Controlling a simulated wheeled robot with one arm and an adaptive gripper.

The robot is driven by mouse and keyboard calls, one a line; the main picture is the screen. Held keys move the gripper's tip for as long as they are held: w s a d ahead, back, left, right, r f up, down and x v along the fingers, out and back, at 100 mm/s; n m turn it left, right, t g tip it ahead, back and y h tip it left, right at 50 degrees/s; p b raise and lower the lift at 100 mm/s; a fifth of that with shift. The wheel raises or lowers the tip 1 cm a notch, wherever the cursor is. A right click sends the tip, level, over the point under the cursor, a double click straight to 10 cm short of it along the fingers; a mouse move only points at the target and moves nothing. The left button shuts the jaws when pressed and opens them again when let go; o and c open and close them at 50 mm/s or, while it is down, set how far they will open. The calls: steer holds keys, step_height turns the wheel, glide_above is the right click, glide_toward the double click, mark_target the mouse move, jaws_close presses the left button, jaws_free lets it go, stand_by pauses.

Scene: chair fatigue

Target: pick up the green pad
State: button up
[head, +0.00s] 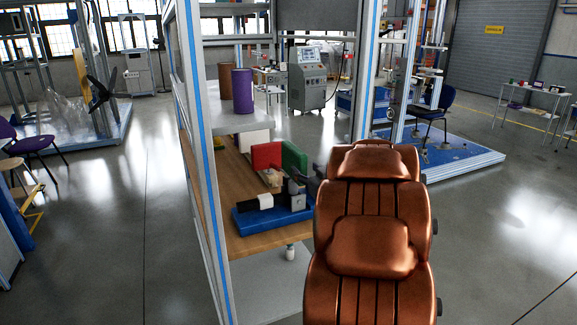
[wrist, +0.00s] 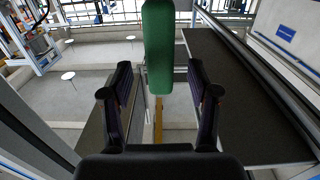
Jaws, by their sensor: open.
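The green pad (head: 295,158) stands upright on the wooden table (head: 232,185) in the head view, next to a red pad (head: 267,156). In the wrist view the green pad (wrist: 158,48) is a long upright shape at top centre, its lower end in line with the gap between my fingers. My gripper (wrist: 160,74) is open, with one dark finger on each side of that gap. No contact with the pad shows, and I cannot tell how far off it is in depth. In the head view my copper-coloured arm hides much of the area to the right of the pad.
A blue base (head: 262,219) with a white block and dark parts lies on the table in front of the pads. A white pad (head: 255,141) is behind the red one. Purple (head: 242,91) and brown cylinders stand on a shelf above. A metal post (head: 203,160) borders the table.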

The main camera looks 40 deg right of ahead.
mark_target(303, 168)
steer(key=shift+x, duration=0.8)
steer(key=shift+p+x, duration=0.3)
steer(key=shift+x, duration=0.6)
steer(key=shift+f+p+x, duration=0.15)
steer(key=shift+p+x, duration=0.3)
steer(key=shift+x, duration=0.8)
steer(key=shift+f+p+x, duration=0.2)
steer(key=shift+p+x, duration=0.2)
steer(key=shift+x, duration=0.9)
steer(key=shift+c, duration=0.4)
jaws_close()
